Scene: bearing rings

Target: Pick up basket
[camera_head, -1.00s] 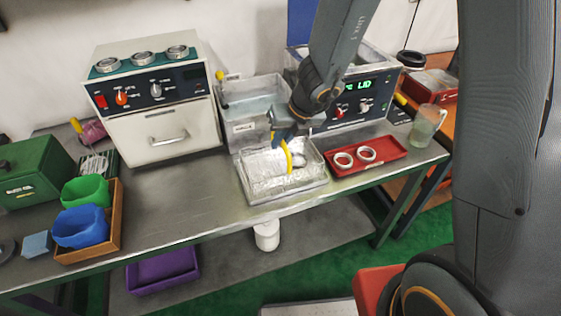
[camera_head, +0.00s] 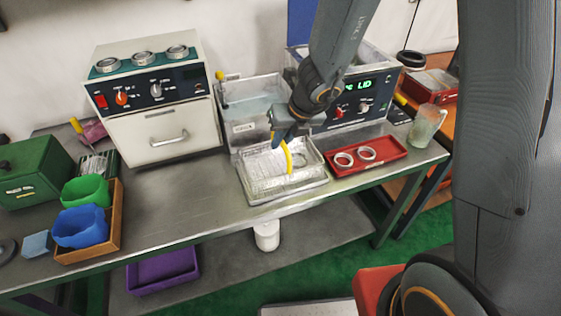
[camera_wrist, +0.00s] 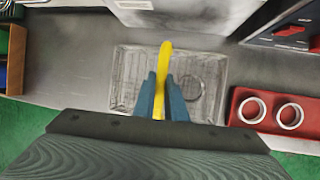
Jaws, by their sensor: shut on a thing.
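The basket (camera_head: 270,170) is a shallow, pale metallic mesh box with a yellow handle (camera_head: 288,158). It is at the shallow metal tray (camera_head: 290,197) near the bench's front edge; I cannot tell whether it touches the tray floor. My gripper (camera_head: 287,138) is above it, shut on the handle. In the wrist view, both blue fingers (camera_wrist: 161,95) close around the yellow handle (camera_wrist: 164,55). The basket (camera_wrist: 130,75) lies beyond and below them, and a ring (camera_wrist: 192,88) shows in it to the right of the fingers. The nearest part is hidden by my gripper.
A red tray (camera_head: 390,162) with two rings is close on the right. A clear water tank (camera_head: 255,110) and a device with a green display (camera_head: 360,100) stand behind. A white oven (camera_head: 160,135) stands left. Bare bench (camera_head: 180,195) lies front left.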

